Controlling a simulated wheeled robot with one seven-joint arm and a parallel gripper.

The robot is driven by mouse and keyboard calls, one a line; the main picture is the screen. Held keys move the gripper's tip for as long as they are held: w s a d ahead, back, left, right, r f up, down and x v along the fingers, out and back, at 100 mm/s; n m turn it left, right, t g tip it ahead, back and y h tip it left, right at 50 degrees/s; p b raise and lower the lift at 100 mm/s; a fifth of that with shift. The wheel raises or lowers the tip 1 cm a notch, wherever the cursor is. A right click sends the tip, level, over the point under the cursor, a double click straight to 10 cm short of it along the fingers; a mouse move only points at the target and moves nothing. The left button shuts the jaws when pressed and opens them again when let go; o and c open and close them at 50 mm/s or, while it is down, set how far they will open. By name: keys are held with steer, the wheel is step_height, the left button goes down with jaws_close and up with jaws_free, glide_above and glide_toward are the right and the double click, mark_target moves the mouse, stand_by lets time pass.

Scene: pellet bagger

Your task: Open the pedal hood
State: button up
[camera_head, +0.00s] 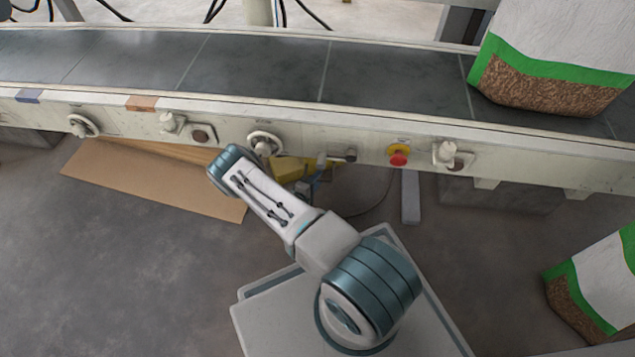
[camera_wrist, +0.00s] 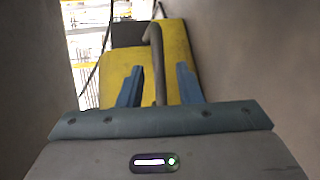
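The pedal hood appears to be the yellow casing (camera_head: 289,168) low under the conveyor's near side, partly hidden behind my arm. In the wrist view the yellow hood (camera_wrist: 178,50) fills the middle, with a dark panel at its upper left. A grey curved handle (camera_wrist: 155,45) stands out from it, hooked at its top. My gripper (camera_wrist: 160,68) is open, its two blue fingers on either side of the handle. A gap shows to the right of the handle; on the left the finger is close, and I cannot tell if it touches.
The conveyor (camera_head: 265,68) runs across above, with handwheels and a red stop button (camera_head: 398,157) on its side rail. A pellet bag (camera_head: 545,75) stands on the belt, another (camera_head: 590,290) at lower right. A flat cardboard sheet (camera_head: 150,180) lies on the floor.

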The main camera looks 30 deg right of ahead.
steer(key=shift+w+d, duration=0.25)
steer(key=shift+d, duration=0.05)
jaws_close()
steer(key=shift+s, duration=0.1)
